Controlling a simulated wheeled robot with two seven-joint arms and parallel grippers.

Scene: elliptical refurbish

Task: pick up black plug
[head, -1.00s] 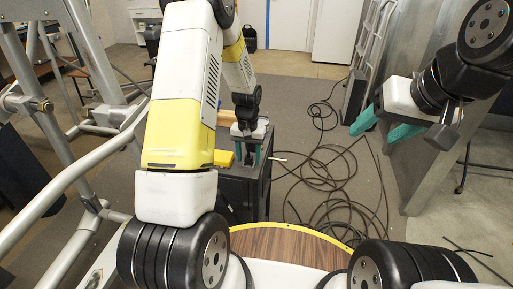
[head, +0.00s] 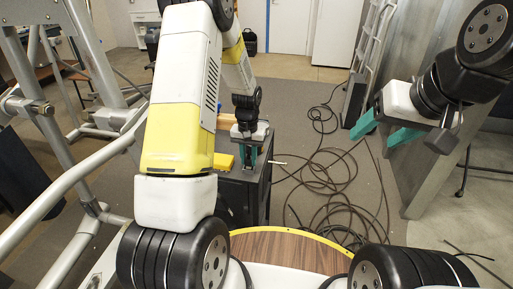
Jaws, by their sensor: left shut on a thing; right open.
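My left gripper (head: 249,158) points down over the top of a dark cabinet (head: 235,195). Its green fingers are close together, shut on a small dark thing (head: 250,154) that appears to be the black plug. The fingers hide most of it, so its shape and whether it still touches the cabinet top cannot be told. My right gripper (head: 371,141) is open and empty, up at the right, well away from the cabinet.
A yellow object (head: 223,161) lies on the cabinet left of the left gripper. A thin pale rod (head: 278,163) sticks out at its right. Dark cables (head: 335,190) coil on the floor. Metal tube frames (head: 75,185) stand at the left, a grey panel (head: 425,170) at the right.

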